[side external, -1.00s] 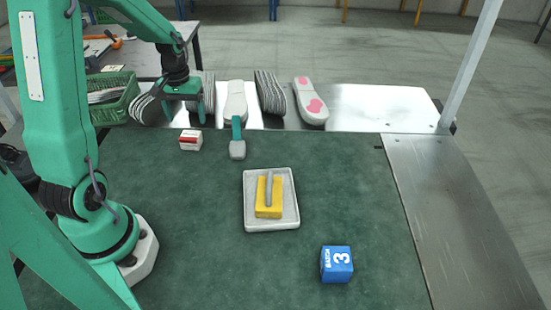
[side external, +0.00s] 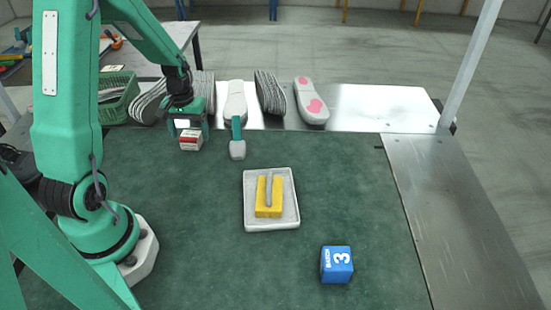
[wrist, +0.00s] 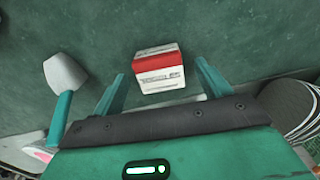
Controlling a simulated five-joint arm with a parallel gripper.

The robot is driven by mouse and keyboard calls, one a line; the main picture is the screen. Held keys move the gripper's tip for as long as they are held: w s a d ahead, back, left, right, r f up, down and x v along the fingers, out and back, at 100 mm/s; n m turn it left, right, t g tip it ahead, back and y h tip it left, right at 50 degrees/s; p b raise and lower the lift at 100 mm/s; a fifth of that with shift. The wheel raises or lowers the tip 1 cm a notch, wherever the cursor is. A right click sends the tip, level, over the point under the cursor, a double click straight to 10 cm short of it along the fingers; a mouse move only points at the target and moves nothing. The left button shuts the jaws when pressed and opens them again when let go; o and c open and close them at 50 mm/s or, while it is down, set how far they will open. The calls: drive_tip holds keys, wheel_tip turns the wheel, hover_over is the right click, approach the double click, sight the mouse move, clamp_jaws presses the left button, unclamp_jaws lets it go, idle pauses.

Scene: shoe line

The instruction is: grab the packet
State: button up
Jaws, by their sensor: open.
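The packet (side external: 191,143) is a small white box with a red band, standing on the green mat (side external: 330,165) near its far left edge. In the wrist view the open fingers (wrist: 160,70) lie to the left and right of the packet's near part, with a gap on each side. I cannot tell how low the fingertips reach.
Grey soles (side external: 270,93) and a pink-padded sole (side external: 311,100) lie behind. A tray (side external: 248,215) with a yellow block and a blue cube (side external: 336,265) stand nearer. A green basket (side external: 122,108) is at left.

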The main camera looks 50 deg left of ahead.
drive_tip(key=shift+f, duration=0.85)
drive_tip(key=shift+c, duration=0.3)
drive_tip(key=c, duration=1)
